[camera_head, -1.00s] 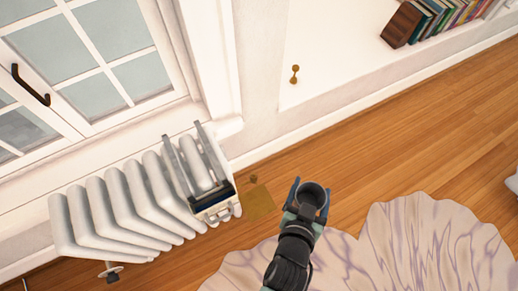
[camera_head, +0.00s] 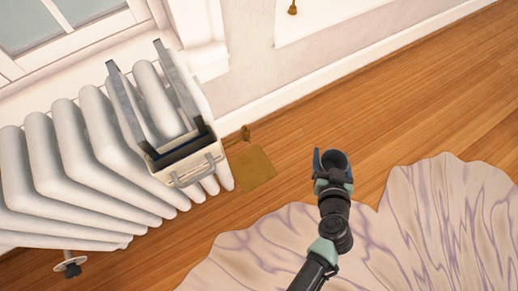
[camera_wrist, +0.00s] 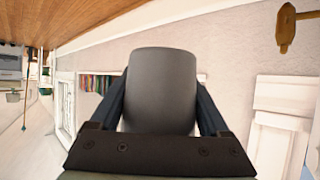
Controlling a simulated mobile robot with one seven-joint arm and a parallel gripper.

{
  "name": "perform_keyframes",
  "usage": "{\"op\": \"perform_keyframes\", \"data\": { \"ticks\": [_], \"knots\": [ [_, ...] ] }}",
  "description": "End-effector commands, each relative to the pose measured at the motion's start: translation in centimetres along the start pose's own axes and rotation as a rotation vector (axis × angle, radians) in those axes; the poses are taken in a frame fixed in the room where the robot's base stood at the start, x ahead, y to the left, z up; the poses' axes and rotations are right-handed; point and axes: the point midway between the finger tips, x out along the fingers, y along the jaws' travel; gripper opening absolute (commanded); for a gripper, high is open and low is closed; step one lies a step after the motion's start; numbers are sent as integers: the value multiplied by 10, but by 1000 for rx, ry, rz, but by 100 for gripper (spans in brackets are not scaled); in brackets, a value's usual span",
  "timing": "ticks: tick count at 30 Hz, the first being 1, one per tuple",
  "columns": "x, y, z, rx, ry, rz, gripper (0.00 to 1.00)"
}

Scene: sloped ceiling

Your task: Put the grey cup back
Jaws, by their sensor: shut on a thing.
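The grey cup (camera_wrist: 160,90) fills the middle of the wrist view, between the two dark fingers of my gripper (camera_wrist: 160,108). My gripper is shut on it. In the head view my gripper (camera_head: 332,163) holds the cup (camera_head: 338,158) above the wooden floor, near the edge of the rug. The cup's lower part is hidden behind the gripper's body in the wrist view.
A pale wavy rug (camera_head: 420,230) covers the lower right. Wooden floor (camera_head: 430,110) is clear along the wall.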

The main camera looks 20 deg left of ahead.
Motion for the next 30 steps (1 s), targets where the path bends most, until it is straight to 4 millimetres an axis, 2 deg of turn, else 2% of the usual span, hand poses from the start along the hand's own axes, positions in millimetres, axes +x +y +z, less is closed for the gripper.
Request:
{"op": "perform_keyframes", "data": {
  "ticks": [1,3,9,15,21,25,28,30],
  "knots": [
    [18,3,23,-3,3,-7,22],
    [32,4,37,-11,3,-21,22],
    [72,6,74,-34,2,-62,22],
    [107,7,104,-55,1,-99,22],
    [125,6,116,-68,1,-123,22],
    [129,3,118,-73,-2,-131,22],
    [128,-11,119,-77,-6,-135,22],
    [127,-28,119,-80,-5,-138,22]
  ]
}}
